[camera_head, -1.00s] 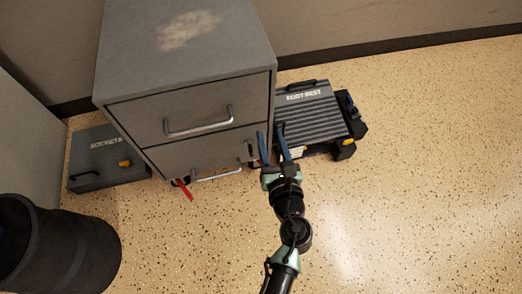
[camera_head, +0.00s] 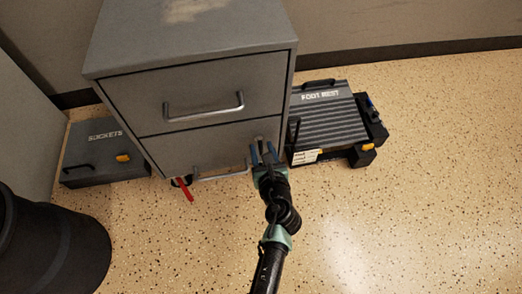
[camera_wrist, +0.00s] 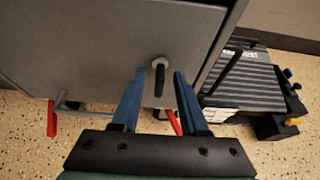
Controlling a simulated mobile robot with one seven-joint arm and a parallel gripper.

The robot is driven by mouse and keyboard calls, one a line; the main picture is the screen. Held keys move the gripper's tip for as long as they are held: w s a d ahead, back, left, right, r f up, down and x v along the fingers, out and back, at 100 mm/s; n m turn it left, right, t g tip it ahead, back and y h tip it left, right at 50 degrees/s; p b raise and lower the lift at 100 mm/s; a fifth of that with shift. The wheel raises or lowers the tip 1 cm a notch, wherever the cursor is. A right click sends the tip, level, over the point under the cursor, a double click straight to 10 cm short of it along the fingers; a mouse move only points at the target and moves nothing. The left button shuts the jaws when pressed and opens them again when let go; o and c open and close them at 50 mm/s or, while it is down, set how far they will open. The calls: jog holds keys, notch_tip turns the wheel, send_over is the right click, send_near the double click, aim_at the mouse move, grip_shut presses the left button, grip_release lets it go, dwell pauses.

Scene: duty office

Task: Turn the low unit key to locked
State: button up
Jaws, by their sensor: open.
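The low unit is a grey two-drawer cabinet (camera_head: 190,75) with a bar handle on each drawer. In the wrist view, its key (camera_wrist: 159,80) sits in a round lock on the lower drawer front, near the right edge. The key's dark grip points straight down. My gripper (camera_head: 264,150) is open in front of that drawer's right end. In the wrist view, the gripper's two blue fingers (camera_wrist: 158,90) stand left and right of the key, with gaps on both sides. Their exact depth relative to the key is unclear. In the head view the fingers largely cover the lock.
A ribbed foot rest (camera_head: 328,118) stands close to the cabinet's right side. A grey sockets case (camera_head: 100,160) lies at its left. A red strip (camera_head: 185,190) sticks out below the cabinet. A black bin (camera_head: 55,245) stands front left. The floor at right is clear.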

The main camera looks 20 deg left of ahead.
jog(key=shift+x, duration=0.95)
jog(key=shift+s, duration=0.1)
jog(key=shift+c, duration=0.3)
grip_shut()
